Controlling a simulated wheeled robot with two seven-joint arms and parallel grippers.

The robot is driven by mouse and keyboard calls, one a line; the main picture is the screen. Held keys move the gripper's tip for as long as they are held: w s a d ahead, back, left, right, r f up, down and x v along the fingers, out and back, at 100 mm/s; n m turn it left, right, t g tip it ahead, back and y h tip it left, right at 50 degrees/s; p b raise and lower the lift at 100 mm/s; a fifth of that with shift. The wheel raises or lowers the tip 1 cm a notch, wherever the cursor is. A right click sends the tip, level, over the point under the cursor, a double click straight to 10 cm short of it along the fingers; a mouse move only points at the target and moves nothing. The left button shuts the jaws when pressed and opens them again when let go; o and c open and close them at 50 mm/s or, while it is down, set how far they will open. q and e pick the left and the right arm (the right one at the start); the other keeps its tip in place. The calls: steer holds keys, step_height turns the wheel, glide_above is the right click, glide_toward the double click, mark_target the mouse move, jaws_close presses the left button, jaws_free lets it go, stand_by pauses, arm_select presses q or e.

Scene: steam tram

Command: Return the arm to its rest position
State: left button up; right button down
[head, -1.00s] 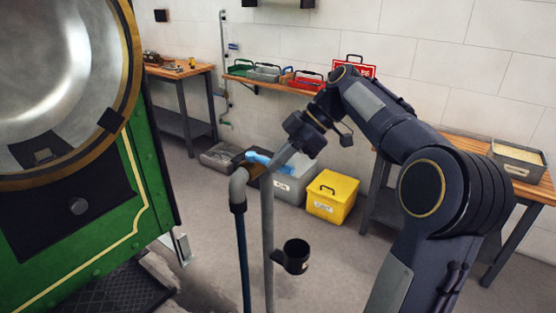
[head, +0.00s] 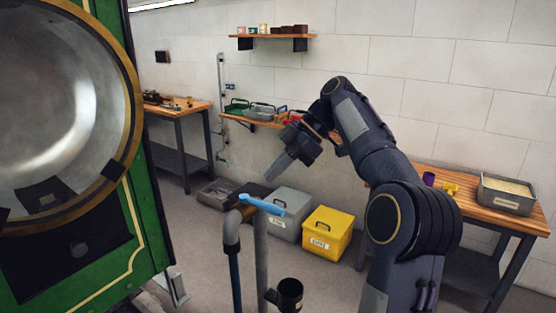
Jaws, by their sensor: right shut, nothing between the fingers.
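My right arm comes in from the lower right and bends over at the top. Its gripper (head: 281,170) points down and to the left, shut and empty. It hangs in the air above and to the right of a blue lever (head: 262,205) on top of a standpipe (head: 232,232), apart from it in the picture. My left gripper does not show.
A green tram front with a round brass-rimmed door (head: 128,75) fills the left. Grey (head: 290,203) and yellow (head: 327,232) bins stand on the floor. A workbench (head: 470,206) with a tray (head: 506,194) is at right.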

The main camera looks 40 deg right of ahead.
steer(key=shift+w+d+r, duration=0.25)
steer(key=shift+d+r, duration=0.1)
steer(key=shift+d, duration=0.05)
steer(key=shift+s, duration=0.1)
steer(key=s+a+f+m+t+h, duration=0.1)
steer(key=s+a+f+m+h, duration=0.1)
steer(key=s+a+f+m, duration=0.5)
steer(key=s+a+f+m+t+h, duration=0.1)
steer(key=s+a+f+m+h, duration=0.1)
steer(key=s+a+f+m, duration=0.6)
steer(key=s+a+f, duration=0.2)
steer(key=s+f, duration=0.5)
steer(key=s, duration=0.1)
steer(key=shift+s+a, duration=0.2)
steer(key=shift+s, duration=0.1)
steer(key=shift+f, duration=0.1)
